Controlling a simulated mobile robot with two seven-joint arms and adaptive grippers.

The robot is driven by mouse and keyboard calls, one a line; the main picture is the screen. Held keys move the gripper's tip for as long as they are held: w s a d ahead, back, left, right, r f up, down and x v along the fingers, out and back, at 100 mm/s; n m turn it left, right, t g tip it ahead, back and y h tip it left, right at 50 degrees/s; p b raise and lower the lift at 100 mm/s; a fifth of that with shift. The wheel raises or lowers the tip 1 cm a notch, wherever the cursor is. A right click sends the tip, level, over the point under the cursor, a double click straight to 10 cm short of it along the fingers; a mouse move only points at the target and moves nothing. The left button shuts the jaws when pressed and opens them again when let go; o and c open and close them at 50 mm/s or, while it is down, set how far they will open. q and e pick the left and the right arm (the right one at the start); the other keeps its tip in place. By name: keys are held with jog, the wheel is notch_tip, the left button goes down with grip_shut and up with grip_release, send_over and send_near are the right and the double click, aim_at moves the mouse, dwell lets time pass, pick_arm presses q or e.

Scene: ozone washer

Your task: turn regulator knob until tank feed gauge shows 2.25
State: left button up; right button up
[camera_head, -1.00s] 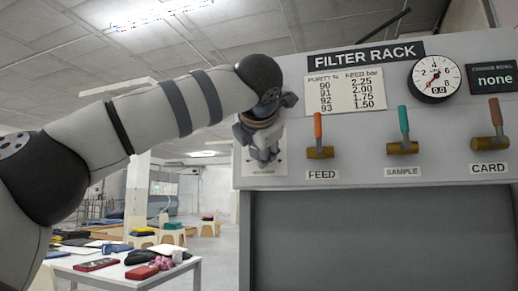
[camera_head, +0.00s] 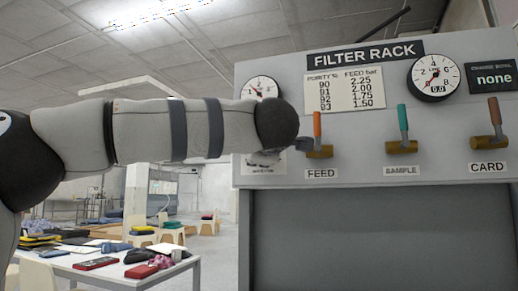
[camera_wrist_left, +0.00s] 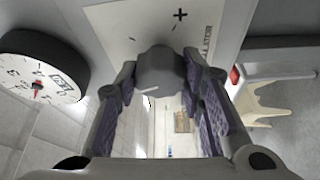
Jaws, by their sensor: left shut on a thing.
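The grey regulator knob (camera_wrist_left: 161,80) is between the padded fingers of my left gripper (camera_wrist_left: 159,66), which is shut on it in the left wrist view. The panel plate (camera_wrist_left: 118,22) behind it carries a plus mark and part of the word regulator. In the head view my arm's dark joint hides the knob and most of the gripper. A round white gauge (camera_head: 260,86) shows above the joint, partly covered. A gauge with a red needle (camera_wrist_left: 38,86) is at the left of the wrist view, tilted; its reading is too small to tell. My right gripper is out of view.
The filter rack (camera_head: 450,120) carries a purity and feed chart (camera_head: 344,90), a line gauge (camera_head: 434,77), and feed (camera_head: 318,135), sample (camera_head: 403,132) and card (camera_head: 492,125) levers. My left gripper's housing is close to the feed lever. A cluttered table (camera_head: 150,274) stands lower left.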

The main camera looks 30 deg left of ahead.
pick_arm(q)
jog(key=shift+m+t, duration=0.3)
jog(key=shift+m, duration=0.3)
jog(key=o, duration=1.1)
jog(key=shift+o, duration=0.2)
jog(key=v, duration=1.2)
jog(key=shift+f, duration=0.2)
